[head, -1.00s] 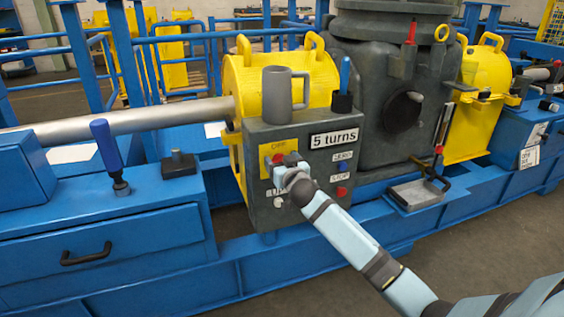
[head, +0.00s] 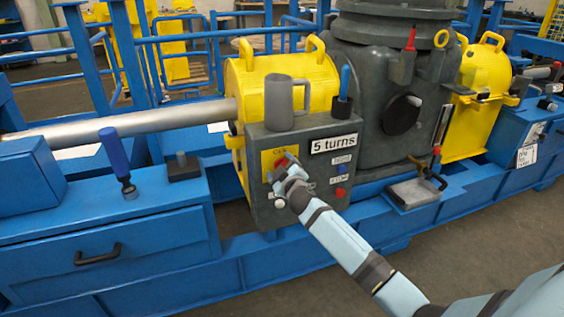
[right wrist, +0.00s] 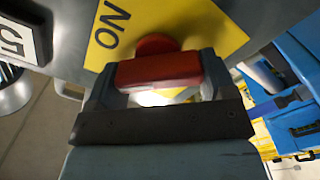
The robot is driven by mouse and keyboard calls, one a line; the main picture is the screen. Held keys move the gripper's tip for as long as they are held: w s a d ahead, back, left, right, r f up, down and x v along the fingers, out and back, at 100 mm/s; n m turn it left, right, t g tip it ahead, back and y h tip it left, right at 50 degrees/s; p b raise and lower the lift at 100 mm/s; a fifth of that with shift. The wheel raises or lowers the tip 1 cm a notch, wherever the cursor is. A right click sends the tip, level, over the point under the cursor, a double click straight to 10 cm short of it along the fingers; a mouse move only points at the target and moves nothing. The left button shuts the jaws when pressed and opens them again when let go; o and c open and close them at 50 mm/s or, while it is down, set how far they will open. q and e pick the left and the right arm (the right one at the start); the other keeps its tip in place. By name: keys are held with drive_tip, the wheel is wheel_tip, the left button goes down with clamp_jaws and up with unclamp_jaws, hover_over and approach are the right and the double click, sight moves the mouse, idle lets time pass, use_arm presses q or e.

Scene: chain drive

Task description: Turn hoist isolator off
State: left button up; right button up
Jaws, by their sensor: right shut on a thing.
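The hoist isolator is a red rotary handle (head: 281,161) on a yellow plate (head: 268,156) on the front of the grey control box (head: 256,190). My right gripper (head: 284,166) reaches it from the lower right. In the right wrist view, the red handle (right wrist: 158,70) lies across between the two grey fingers of my right gripper (right wrist: 158,76), which is shut on it. The yellow plate (right wrist: 205,25) there shows the word ON at its left. The handle's pointing direction on the plate is hard to tell. My left gripper is not in view.
A grey mug (head: 280,103) and a black holder (head: 341,106) with a blue-handled tool stand on the box. A "5 turns" label (head: 334,144) and a red button (head: 340,193) are to the right. A blue-handled lever (head: 117,160) stands on the left bench.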

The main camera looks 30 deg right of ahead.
drive_tip(key=n+p, duration=0.1)
drive_tip(key=n, duration=0.3)
drive_tip(key=shift+a+f+n+p, duration=0.1)
drive_tip(key=shift+n+p, duration=0.2)
drive_tip(key=shift+p, duration=0.1)
drive_tip(key=n+p, duration=0.1)
drive_tip(key=n, duration=0.2)
drive_tip(key=shift+f, duration=0.15)
drive_tip(key=shift+f+n, duration=0.1)
drive_tip(key=shift+n, duration=0.6)
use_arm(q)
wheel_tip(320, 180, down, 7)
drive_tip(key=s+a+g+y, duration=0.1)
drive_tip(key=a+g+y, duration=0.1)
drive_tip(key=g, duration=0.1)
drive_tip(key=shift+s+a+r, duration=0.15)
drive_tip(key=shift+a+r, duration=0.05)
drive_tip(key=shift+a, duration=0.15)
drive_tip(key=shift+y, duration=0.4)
use_arm(e)
drive_tip(key=shift+n, duration=0.3)
drive_tip(key=o, duration=0.9)
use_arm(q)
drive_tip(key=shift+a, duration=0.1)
